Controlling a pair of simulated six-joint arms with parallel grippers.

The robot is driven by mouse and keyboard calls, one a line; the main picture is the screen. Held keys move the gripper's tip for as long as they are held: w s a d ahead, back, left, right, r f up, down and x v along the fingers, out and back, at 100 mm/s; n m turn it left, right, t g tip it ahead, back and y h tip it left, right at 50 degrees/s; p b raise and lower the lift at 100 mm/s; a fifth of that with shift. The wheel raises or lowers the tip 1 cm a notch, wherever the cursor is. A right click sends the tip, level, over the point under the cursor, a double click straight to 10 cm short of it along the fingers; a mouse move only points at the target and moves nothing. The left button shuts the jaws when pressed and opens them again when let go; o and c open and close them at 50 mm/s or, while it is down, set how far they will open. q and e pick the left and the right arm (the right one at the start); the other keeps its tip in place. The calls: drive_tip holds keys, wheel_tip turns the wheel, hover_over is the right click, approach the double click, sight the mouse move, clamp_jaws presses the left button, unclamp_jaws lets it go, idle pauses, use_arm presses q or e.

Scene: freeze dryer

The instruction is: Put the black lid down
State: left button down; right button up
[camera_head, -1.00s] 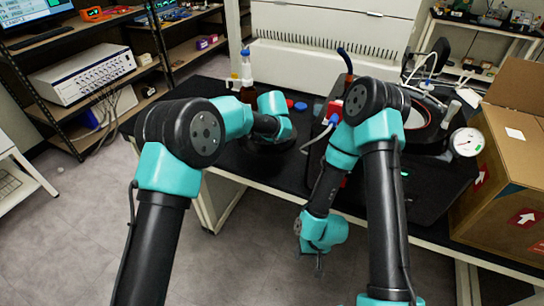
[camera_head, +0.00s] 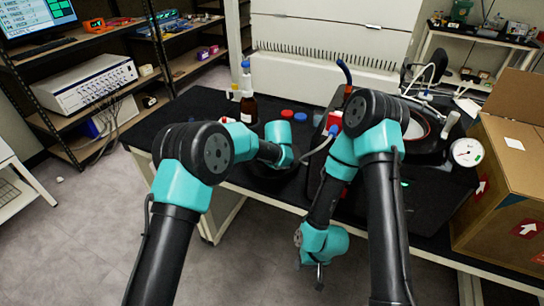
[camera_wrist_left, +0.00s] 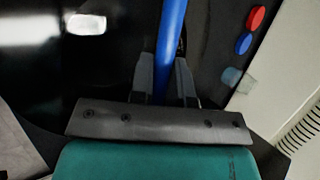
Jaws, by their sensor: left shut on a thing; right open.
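The black lid (camera_head: 270,181) is a dark round disc at the table's front left in the head view, largely hidden by my left gripper (camera_head: 277,163). In the left wrist view, the left gripper (camera_wrist_left: 165,75) is shut on a blue bar (camera_wrist_left: 171,30) with a finger on each side. Dark surfaces lie beneath; I cannot tell whether the lid touches the table. My right gripper (camera_head: 319,275) hangs open and empty in front of the table edge, pointing down.
A brown bottle (camera_head: 248,108) stands behind the lid. A red cap (camera_head: 286,114) and blue cap (camera_head: 301,117) lie nearby. The dryer with its round opening (camera_head: 425,135), a gauge (camera_head: 466,152) and a cardboard box (camera_head: 505,190) are right. The table's left end (camera_head: 185,120) is clear.

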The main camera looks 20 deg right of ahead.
idle(0.3)
use_arm(q)
drive_tip(key=shift+f, duration=1.9)
drive_tip(key=shift+f, duration=0.1)
drive_tip(key=c, duration=1.1)
unclamp_jaws()
drive_tip(key=v, duration=1.2)
